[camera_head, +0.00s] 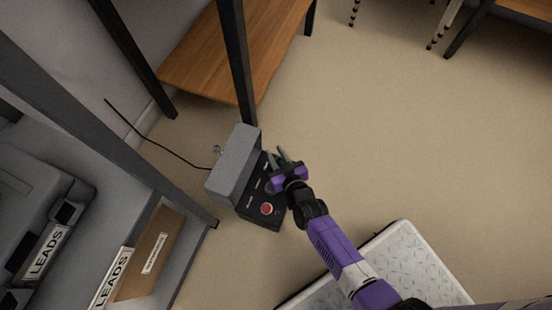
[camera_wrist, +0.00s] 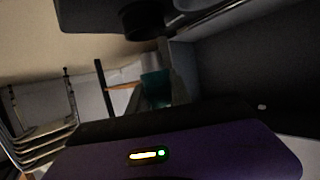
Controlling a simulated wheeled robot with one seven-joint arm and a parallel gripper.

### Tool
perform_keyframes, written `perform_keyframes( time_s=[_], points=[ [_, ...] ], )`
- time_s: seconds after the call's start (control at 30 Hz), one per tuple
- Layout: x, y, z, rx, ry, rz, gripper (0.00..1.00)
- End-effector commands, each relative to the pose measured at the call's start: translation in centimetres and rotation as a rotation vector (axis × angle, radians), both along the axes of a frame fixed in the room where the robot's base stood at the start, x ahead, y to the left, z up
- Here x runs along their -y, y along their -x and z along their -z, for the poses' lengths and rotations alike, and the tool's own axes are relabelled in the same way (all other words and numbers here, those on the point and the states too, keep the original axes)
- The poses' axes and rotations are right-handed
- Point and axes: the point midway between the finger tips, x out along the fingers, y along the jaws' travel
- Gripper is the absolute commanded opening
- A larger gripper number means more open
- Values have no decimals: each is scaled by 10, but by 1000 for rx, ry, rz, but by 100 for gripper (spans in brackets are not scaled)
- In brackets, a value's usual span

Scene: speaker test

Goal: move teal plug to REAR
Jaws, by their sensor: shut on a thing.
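The teal plug (camera_wrist: 157,88) shows in the wrist view as a small teal block between the fingers of my gripper (camera_wrist: 158,92). In the head view my gripper (camera_head: 278,156) is over the right side of a dark panel (camera_head: 256,207) with a red button (camera_head: 267,209) and small white labels. My gripper is shut on the plug. The plug itself cannot be made out in the head view. The labels are too small to read, so I cannot tell which one says REAR, and whether the plug sits in a socket is hidden.
A raised grey lid or box (camera_head: 233,165) stands along the panel's left side. A dark post (camera_head: 236,62) rises behind it. A black cable (camera_head: 165,149) runs left. A shelf with LEADS boxes (camera_head: 110,277) is at lower left. Open floor (camera_head: 380,130) lies right.

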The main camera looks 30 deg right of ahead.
Motion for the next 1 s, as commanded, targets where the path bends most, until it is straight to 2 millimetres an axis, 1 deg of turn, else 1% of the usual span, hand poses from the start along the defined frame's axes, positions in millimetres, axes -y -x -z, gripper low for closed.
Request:
perform_keyframes(
  time_s=[0.03,0.1,0.17,0.43,0.7,0.73,0.83,1.0],
  points=[
    [0,0,14,-2,0,-1,0],
    [0,0,25,-1,0,-1,0],
    [0,0,31,-1,0,-1,0],
    [0,0,30,0,0,0,0],
    [0,0,37,0,0,0,0],
    [0,0,37,0,0,0,27],
    [0,0,36,-1,0,0,46],
    [0,0,36,-1,0,0,47]
  ],
)
